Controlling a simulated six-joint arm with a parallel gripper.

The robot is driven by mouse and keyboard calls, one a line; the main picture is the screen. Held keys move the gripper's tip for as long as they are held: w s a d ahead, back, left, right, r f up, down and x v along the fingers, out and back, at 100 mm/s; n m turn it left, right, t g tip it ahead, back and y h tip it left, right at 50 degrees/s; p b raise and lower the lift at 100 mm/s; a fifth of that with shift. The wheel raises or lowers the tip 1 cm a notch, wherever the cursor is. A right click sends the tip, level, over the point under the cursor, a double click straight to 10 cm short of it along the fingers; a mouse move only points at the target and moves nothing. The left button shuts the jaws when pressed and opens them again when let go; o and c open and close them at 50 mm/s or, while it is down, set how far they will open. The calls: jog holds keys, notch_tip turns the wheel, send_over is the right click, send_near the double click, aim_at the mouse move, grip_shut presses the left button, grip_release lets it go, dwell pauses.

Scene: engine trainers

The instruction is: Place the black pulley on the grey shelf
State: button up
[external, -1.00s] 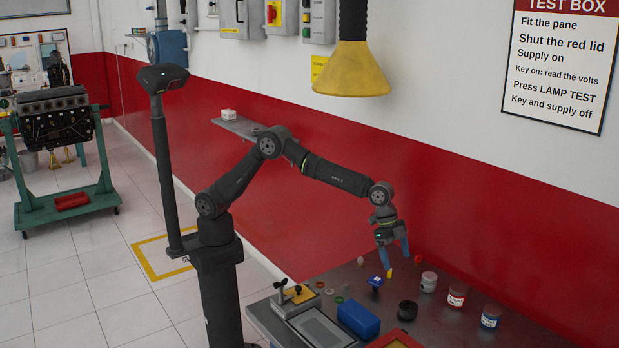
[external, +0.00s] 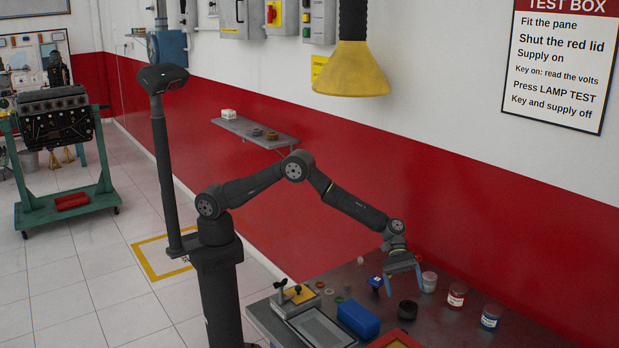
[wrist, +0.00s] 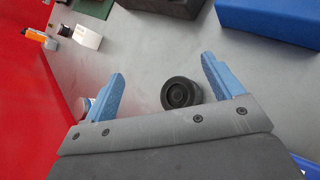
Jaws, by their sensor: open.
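The black pulley (external: 407,310) lies on the workbench, right of a blue block. In the wrist view the pulley (wrist: 181,93) shows its round, grooved face, between my blue fingers but nearer the right one. My gripper (external: 404,275) is open and empty, pointing down above the pulley and apart from it. Its spread fingers also show in the wrist view (wrist: 157,70). The grey shelf (external: 232,125) is on the red wall at the back, left of my forearm.
A white box (external: 229,114) and two dark ring-like parts (external: 265,134) sit on the shelf. A blue block (external: 358,319), a grey tub (external: 429,282), a red-labelled jar (external: 456,295) and a blue-labelled jar (external: 490,317) stand on the bench.

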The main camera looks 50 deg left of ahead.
aim_at(409, 306)
jog(key=n, duration=0.2)
jog(key=w+n+h, duration=0.1)
jog(key=f+n, duration=0.1)
jog(key=n, duration=0.1)
jog(key=shift+w+d+n+h, duration=0.3)
jog(key=shift+w+d+h, duration=0.05)
jog(key=shift+w+h, duration=0.05)
jog(key=shift+w+f, duration=0.1)
jog(key=shift+f, duration=0.05)
notch_tip(409, 306, down, 4)
jog(key=shift+r, duration=0.2)
notch_tip(409, 306, down, 3)
jog(key=shift+r, duration=0.15)
jog(key=shift+x, duration=1.2)
jog(key=shift+d+f, duration=0.25)
jog(key=shift+r, duration=0.1)
jog(key=c, duration=1.5)
